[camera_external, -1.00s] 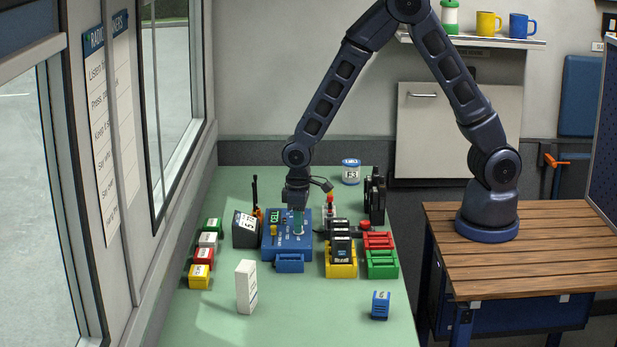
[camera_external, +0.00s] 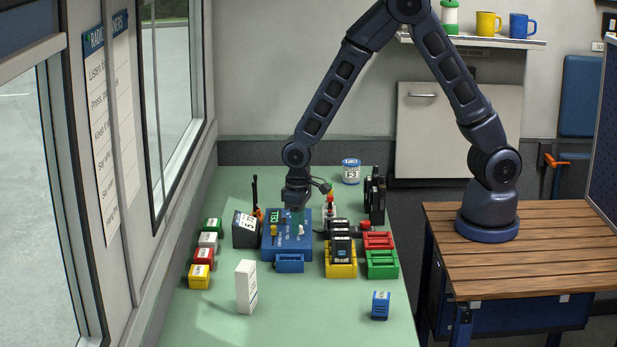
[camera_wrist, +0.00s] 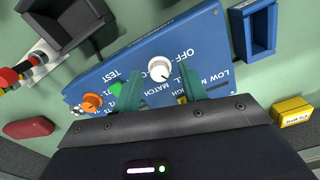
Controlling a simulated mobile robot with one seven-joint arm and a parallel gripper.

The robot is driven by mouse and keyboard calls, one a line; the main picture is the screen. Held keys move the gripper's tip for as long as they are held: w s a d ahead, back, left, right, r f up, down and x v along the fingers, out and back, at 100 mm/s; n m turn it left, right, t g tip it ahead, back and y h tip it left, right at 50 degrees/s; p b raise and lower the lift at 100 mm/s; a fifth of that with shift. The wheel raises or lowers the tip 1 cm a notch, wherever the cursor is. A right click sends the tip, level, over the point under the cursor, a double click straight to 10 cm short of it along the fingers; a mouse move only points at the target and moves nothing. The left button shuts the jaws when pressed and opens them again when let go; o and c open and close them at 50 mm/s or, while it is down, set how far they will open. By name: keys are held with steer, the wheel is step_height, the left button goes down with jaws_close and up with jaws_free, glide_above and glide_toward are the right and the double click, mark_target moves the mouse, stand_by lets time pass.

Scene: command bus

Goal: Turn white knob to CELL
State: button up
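The blue panel box (camera_external: 275,245) stands on the green table, and its small display (camera_external: 274,216) reads CELL in green. The white knob (camera_external: 300,229) sits on the panel top. In the wrist view the white knob (camera_wrist: 160,68) shows a dark pointer mark beside printed labels, partly hidden by my gripper. My gripper (camera_external: 297,212) is above the panel, its teal fingers pointing down. In the wrist view my gripper (camera_wrist: 160,80) is open, one finger to each side of the knob, with gaps between; it appears clear of the knob.
On the panel are an orange knob (camera_wrist: 91,102) and a green part (camera_wrist: 115,89). A black device (camera_external: 245,230) stands left. Yellow (camera_external: 341,268) and green (camera_external: 382,264) trays stand right. A white box (camera_external: 246,287) stands in front. The front table is mostly clear.

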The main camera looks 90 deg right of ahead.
step_height(320, 180, up, 11)
stand_by(0.8)
steer(key=shift+f, duration=0.1)
steer(key=s+d+r+n+t, duration=0.1)
steer(key=s+r+t, duration=0.1)
steer(key=s+r, duration=1.35)
steer(key=s+r+n+t, duration=0.1)
steer(key=s+r, duration=0.3)
steer(key=s, duration=0.4)
steer(key=s+d+r+n+t, duration=0.1)
steer(key=s+r, duration=0.2)
steer(key=s, duration=0.5)
steer(key=shift+s+r+t, duration=0.25)
steer(key=shift+r+t, duration=0.05)
steer(key=shift+r, duration=0.1)
stand_by(1.4)
